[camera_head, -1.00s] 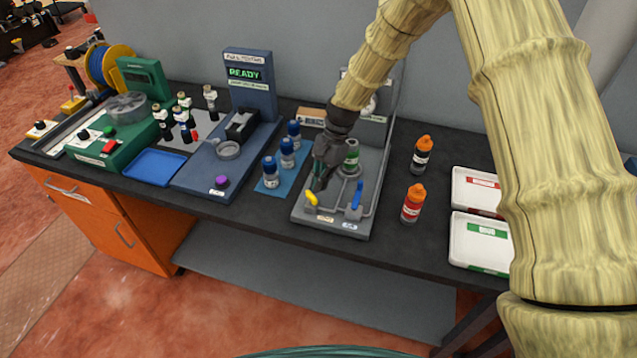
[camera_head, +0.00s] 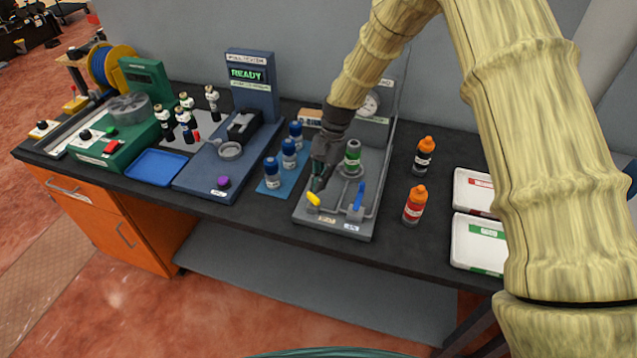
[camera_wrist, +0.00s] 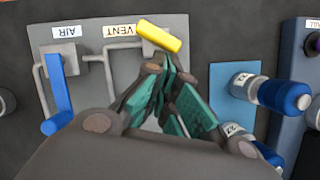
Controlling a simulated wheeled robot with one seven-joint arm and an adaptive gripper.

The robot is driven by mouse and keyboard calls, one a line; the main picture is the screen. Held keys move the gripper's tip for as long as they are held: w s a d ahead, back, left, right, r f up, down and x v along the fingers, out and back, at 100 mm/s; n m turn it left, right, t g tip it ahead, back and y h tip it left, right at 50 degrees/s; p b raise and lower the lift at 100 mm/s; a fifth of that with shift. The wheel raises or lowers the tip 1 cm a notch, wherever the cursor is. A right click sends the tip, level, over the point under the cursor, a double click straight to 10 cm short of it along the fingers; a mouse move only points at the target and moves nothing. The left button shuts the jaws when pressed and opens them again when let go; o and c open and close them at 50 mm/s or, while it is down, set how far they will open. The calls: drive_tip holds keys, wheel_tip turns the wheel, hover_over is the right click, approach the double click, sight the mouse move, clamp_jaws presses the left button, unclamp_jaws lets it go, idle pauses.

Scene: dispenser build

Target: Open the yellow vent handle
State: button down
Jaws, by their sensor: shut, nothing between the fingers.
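The yellow vent handle (camera_head: 313,199) sits at the front left of the grey dispenser base (camera_head: 338,227). In the wrist view the yellow handle (camera_wrist: 158,36) lies slanted beside the "VENT" label (camera_wrist: 121,30). My gripper (camera_head: 318,183) is shut and empty, its tips low and just behind the handle. In the wrist view its green-padded fingers (camera_wrist: 163,75) point at the handle, very close; I cannot tell whether they touch it. The blue air handle (camera_head: 359,196) stands to the right, and in the wrist view it hangs at the left (camera_wrist: 60,95).
An orange-capped red bottle (camera_head: 414,205) and a dark bottle (camera_head: 424,154) stand to the right, before white trays (camera_head: 478,242).

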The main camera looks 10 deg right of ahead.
drive_tip(key=shift+w+a+n+g+h, duration=0.15)
drive_tip(key=shift+a+n+h, duration=0.15)
drive_tip(key=shift+n, duration=0.45)
drive_tip(key=shift+w+a+n+g+h, duration=0.1)
drive_tip(key=shift+a+n+g+h, duration=0.15)
drive_tip(key=shift+n, duration=0.5)
idle(1.2)
drive_tip(key=shift+s, duration=0.15)
drive_tip(key=shift+s+a, duration=0.1)
drive_tip(key=shift+s, duration=0.2)
drive_tip(key=shift+s+f, duration=0.2)
drive_tip(key=shift+s, duration=0.2)
drive_tip(key=shift+s+a+f, duration=0.1)
drive_tip(key=w, duration=0.1)
drive_tip(key=w+d, duration=0.1)
drive_tip(key=w, duration=0.1)
drive_tip(key=w+d, duration=0.1)
drive_tip(key=w, duration=0.1)
drive_tip(key=shift+w+d+r, duration=0.1)
drive_tip(key=shift+w+r, duration=0.05)
drive_tip(key=shift+r, duration=0.25)
drive_tip(key=b+v, duration=0.3)
drive_tip(key=v, duration=0.6)
drive_tip(key=shift+r, duration=0.4)
